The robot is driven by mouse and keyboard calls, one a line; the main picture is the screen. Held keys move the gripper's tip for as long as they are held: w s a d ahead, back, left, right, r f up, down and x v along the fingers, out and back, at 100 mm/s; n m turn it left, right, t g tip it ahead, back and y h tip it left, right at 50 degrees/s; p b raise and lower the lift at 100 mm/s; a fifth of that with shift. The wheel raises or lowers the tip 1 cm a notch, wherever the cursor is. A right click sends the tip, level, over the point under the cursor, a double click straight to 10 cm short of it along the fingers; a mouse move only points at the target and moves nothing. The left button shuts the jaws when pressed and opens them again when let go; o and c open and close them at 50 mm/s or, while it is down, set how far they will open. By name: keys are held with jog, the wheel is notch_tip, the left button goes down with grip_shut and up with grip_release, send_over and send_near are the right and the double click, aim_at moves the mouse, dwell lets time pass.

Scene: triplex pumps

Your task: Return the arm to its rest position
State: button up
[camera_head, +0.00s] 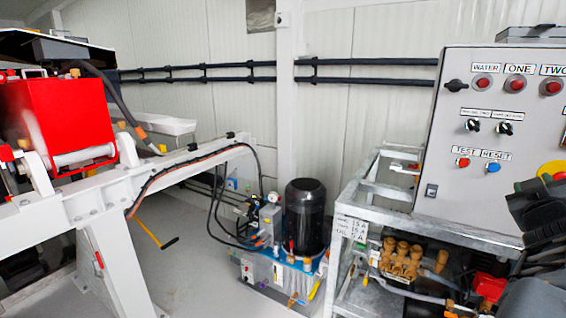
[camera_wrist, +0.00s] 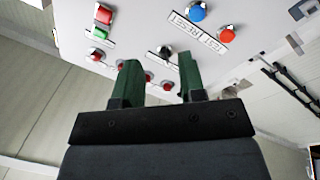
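My gripper (camera_wrist: 159,62) shows in the wrist view with its two green fingers apart and nothing held between them. Beyond the fingers is the grey control panel (camera_wrist: 140,14), seen rotated. A black knob (camera_wrist: 164,52) appears between the fingertips in the picture; I cannot tell the distance to it. In the head view, dark parts of my arm (camera_head: 541,215) are at the right edge, in front of the panel's lower right. The gripper's fingers cannot be made out there.
In the head view, the control panel (camera_head: 445,135) stands on a metal frame (camera_head: 345,260) with a brass-headed pump (camera_head: 400,258). White beams and a red block (camera_head: 60,125) are at left. Some grey floor (camera_head: 195,265) is clear.

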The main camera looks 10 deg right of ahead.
jog(key=a+f+m+g+y+p, duration=0.1)
jog(key=a+f+m+g+y, duration=0.25)
jog(key=a+f, duration=0.4)
jog(key=a+f+m+g+y+p, duration=0.15)
jog(key=a+f+g, duration=0.35)
jog(key=f, duration=0.6)
jog(key=a+f+n+y, duration=0.1)
jog(key=a+n+y, duration=0.1)
jog(key=a, duration=0.7)
jog(key=a+f+n+g+y+p, duration=0.1)
jog(key=a+f+n+y, duration=0.1)
jog(key=a, duration=0.7)
jog(key=a+f+n+y, duration=0.2)
jog(key=a+y, duration=0.2)
jog(key=a, duration=0.5)
jog(key=shift+s+a+f+y, duration=0.25)
jog(key=shift+s+a+y, duration=0.05)
jog(key=shift+s+a, duration=0.15)
jog(key=shift+d+g, duration=0.1)
jog(key=shift+g, duration=0.15)
